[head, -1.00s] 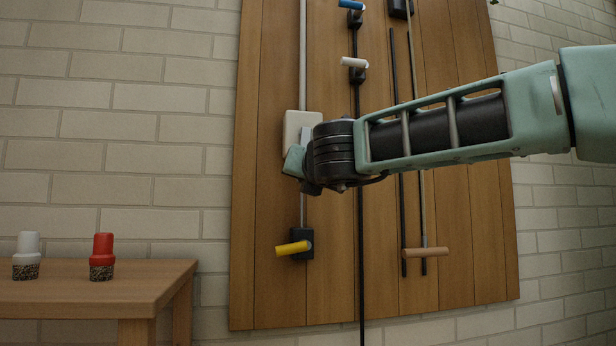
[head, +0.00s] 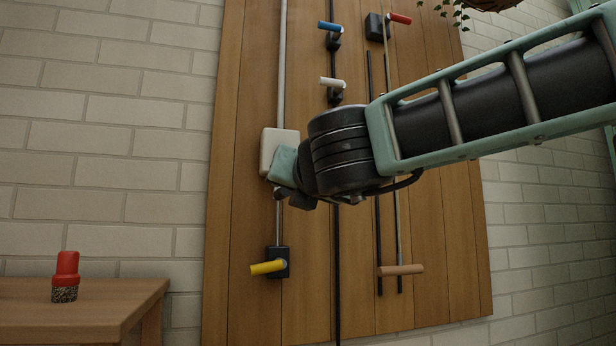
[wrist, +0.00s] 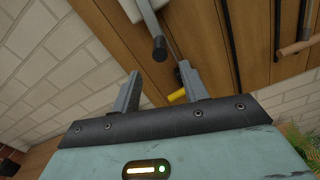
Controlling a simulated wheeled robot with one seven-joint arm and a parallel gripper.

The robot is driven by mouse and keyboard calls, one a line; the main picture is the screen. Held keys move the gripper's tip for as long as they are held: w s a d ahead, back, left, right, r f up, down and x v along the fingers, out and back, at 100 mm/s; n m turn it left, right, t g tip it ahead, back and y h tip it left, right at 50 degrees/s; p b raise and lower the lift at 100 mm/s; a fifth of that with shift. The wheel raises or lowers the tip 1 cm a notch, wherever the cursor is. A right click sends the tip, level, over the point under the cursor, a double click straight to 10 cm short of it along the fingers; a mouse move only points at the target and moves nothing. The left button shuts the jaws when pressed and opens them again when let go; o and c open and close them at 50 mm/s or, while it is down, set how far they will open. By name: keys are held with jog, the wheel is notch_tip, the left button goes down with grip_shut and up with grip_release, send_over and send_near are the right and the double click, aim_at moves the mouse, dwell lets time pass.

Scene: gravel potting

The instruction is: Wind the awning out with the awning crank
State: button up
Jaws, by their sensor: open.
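A cream box (head: 274,143) is fixed on the wooden board, with a pale rod running up from it. In the wrist view the box (wrist: 142,8) carries a short crank arm with a dark knob (wrist: 159,48), just beyond my fingertips. No label shows which handle is the awning crank. My gripper (wrist: 159,70) is open and empty, its fingers either side of the line to the knob and apart from it.
A yellow handle (head: 268,267) sits below the box; it also shows in the wrist view (wrist: 177,96). Blue (head: 329,26), white (head: 332,82), red (head: 400,18) and tan (head: 402,269) handles share the board (head: 232,240). A table (head: 100,292) holds a red-topped jar (head: 66,272).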

jog(key=v, duration=0.7)
jog(key=shift+p, duration=0.3)
jog(key=shift+s, duration=0.1)
